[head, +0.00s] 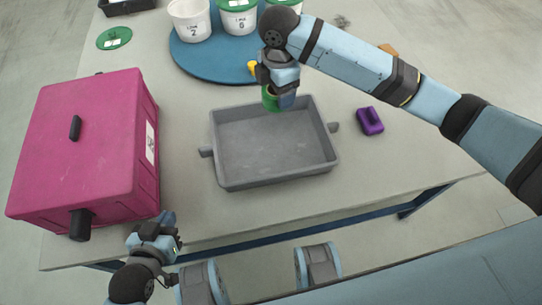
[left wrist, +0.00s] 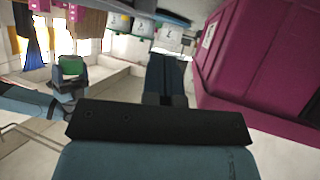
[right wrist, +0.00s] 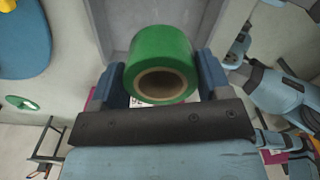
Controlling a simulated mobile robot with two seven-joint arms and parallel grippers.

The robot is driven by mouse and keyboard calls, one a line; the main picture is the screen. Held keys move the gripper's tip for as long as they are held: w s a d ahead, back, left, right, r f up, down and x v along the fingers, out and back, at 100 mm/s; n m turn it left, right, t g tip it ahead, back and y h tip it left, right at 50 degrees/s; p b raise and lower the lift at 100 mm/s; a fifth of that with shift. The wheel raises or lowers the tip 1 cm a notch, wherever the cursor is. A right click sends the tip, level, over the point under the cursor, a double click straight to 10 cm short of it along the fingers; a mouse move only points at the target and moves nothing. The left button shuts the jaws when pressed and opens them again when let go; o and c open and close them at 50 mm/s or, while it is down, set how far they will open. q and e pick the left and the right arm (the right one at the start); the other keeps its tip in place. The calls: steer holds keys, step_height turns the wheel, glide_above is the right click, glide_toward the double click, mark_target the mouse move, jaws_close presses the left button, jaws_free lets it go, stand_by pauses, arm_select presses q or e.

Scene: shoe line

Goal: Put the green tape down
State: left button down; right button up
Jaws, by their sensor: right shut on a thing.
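The green tape (head: 270,99) is a roll with a brown cardboard core. My right gripper (head: 279,98) is shut on it at the far rim of the grey tray (head: 227,181). The right wrist view shows the tape (right wrist: 160,55) between the two blue fingers (right wrist: 160,85). I cannot tell whether the tape touches the tray. The tray's floor looks empty. My left gripper (head: 168,226) is at the table's front edge, beside the magenta box. In the left wrist view its fingers (left wrist: 168,75) are together with nothing between them.
The magenta box (head: 75,150) with dark handles stands at the left. A blue round turntable (head: 205,58) with several white tubs is at the back. A purple object (head: 369,121) lies right of the tray. A green lid (head: 114,38) lies at the back left.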

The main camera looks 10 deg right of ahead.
steer(key=a+f+n+b, duration=0.1)
steer(key=n+b, duration=0.1)
steer(key=n, duration=0.1)
steer(key=b, duration=0.2)
glide_above(272, 146)
step_height(272, 146, down, 7)
step_height(272, 146, down, 13)
steer(key=b, duration=0.4)
steer(key=shift+r, duration=0.2)
steer(key=shift+f, duration=0.2)
arm_select(q)
steer(key=w+d+r+t+h, duration=0.2)
steer(key=d+r+t+h, duration=0.1)
steer(key=r, duration=0.3)
steer(key=shift+w+d+t+h, duration=0.3)
steer(key=shift+d+t, duration=0.35)
steer(key=shift+t, duration=0.05)
steer(key=shift+f, duration=0.1)
arm_select(e)
steer(key=shift+f, duration=0.1)
arm_select(q)
steer(key=shift+f, duration=0.1)
arm_select(e)
steer(key=o, duration=0.9)
arm_select(q)
steer(key=shift+f, duration=0.1)
arm_select(e)
steer(key=shift+o, duration=0.2)
